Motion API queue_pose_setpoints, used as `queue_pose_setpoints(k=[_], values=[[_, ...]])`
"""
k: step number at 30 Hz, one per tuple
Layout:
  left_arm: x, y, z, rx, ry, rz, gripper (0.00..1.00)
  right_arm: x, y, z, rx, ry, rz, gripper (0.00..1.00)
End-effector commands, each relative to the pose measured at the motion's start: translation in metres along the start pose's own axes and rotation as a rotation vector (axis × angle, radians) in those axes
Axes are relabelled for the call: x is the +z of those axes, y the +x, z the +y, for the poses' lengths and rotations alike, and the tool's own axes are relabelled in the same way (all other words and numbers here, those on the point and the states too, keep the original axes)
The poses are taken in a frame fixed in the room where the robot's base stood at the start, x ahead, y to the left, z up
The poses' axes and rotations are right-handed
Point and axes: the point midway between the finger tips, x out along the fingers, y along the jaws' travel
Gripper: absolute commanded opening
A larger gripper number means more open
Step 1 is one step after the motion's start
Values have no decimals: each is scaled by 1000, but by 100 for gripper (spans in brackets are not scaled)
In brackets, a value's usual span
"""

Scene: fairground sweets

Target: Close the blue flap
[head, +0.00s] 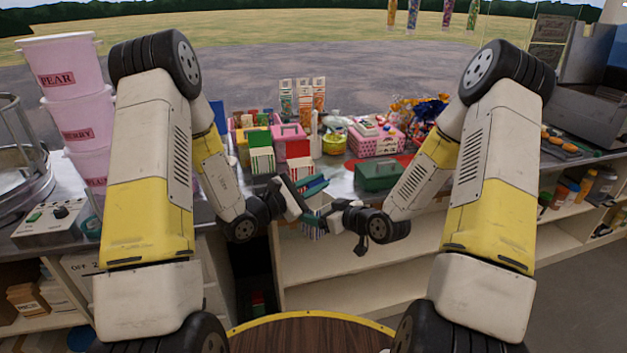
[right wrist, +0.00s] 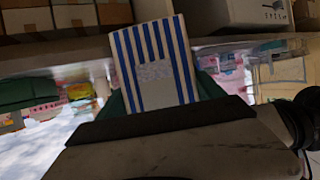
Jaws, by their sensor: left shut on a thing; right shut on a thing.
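A small blue-and-white striped box (head: 316,229) hangs between my two grippers, in front of the counter's edge. Its striped face with a pale label fills the middle of the right wrist view (right wrist: 155,65). The blue flap (head: 314,188) shows at the box's top, raised, with the pale teal inside of the box below it. My left gripper (head: 299,192) is shut at the box's upper left, by the flap; its fingertips are partly hidden, so whether it grips flap or wall is unclear. My right gripper (head: 335,215) is shut on the box's right side, lower down.
Open shelves (head: 350,285) lie below. Pink tubs (head: 68,95) stand at left.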

Motion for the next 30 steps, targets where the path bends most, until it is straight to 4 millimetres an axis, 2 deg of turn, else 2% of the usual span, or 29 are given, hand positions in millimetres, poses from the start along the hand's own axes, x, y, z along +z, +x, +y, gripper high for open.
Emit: queue_pose_setpoints(k=[15, 30], values=[[-1, 0, -25, -2, 426, 2, 0, 0, 0, 1, 2, 0, -1, 38], [-4, 0, -33, -2, 576, 1, 0, 0, 0, 1, 2, 0, -1, 38]])
